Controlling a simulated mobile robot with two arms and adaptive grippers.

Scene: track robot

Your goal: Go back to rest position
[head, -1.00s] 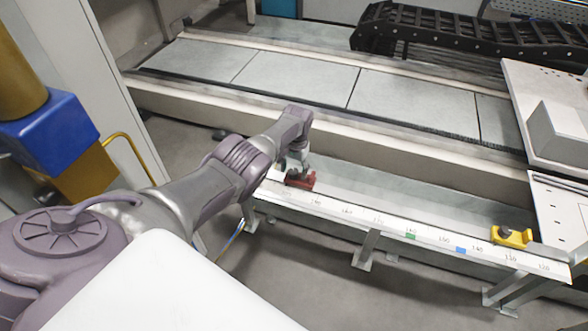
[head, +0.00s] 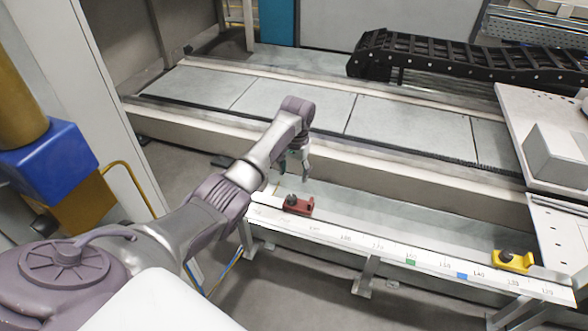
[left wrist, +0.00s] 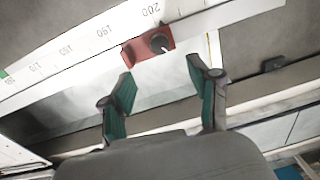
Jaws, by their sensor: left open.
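My left gripper (head: 304,166) hangs above and behind the rail, near its left end. In the left wrist view, its two green-padded fingers (left wrist: 165,95) are spread apart with nothing between them. A red block with a dark knob (head: 298,205) sits on the white numbered rail (head: 330,232). The red block also shows in the left wrist view (left wrist: 140,50), just beyond the fingertips and apart from them. My right gripper is in neither view.
A yellow block (head: 512,261) sits near the rail's right end. A black cable chain (head: 450,65) lies along the back right. A white panel (head: 540,135) stands at the right. A blue and yellow post (head: 45,140) stands at the left. The floor before the rail is clear.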

